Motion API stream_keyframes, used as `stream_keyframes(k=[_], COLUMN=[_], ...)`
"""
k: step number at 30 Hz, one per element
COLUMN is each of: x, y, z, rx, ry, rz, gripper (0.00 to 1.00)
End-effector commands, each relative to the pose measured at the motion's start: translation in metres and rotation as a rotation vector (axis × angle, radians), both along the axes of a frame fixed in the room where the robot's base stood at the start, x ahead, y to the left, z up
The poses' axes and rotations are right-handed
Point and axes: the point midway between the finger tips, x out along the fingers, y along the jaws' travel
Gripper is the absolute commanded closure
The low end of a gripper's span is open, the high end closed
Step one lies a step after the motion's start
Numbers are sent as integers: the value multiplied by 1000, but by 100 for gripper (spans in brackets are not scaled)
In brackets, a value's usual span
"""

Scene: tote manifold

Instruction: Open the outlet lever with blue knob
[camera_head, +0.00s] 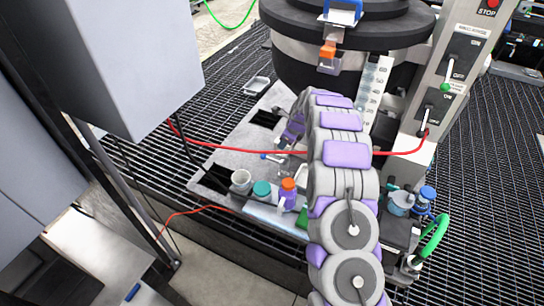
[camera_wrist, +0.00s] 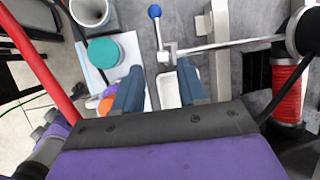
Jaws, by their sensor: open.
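The outlet lever's blue knob (camera_wrist: 155,12) shows at the top of the wrist view, on a thin metal stem. The stem runs down to a metal fitting (camera_wrist: 167,52) on a pale rod. My gripper (camera_wrist: 158,72) is open, with its two blue-grey fingers apart and nothing held. The fitting appears just beyond the fingertips, between them in the picture; the knob is farther off. I cannot tell whether the fingers touch anything. In the head view a small blue spot (camera_head: 263,156) left of my arm looks like the knob. My arm hides most of the gripper there.
A white cup (camera_wrist: 89,12), a teal-lidded jar (camera_wrist: 103,52) and an orange-capped bottle (camera_head: 288,185) stand left of the gripper. A switch panel (camera_head: 455,65) and a dark round tank (camera_head: 300,65) stand behind.

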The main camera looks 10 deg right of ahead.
Motion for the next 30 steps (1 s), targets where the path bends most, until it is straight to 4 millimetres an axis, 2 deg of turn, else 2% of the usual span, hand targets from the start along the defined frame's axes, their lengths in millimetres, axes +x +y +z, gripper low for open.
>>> stream_keyframes(k=[9,21,30], x=[17,40,55], y=[18,23,36], z=[-43,-101,-135], rx=[-10,-2,-7], ry=[1,1,-3], rz=[4,3,3], gripper=[59,59,59])
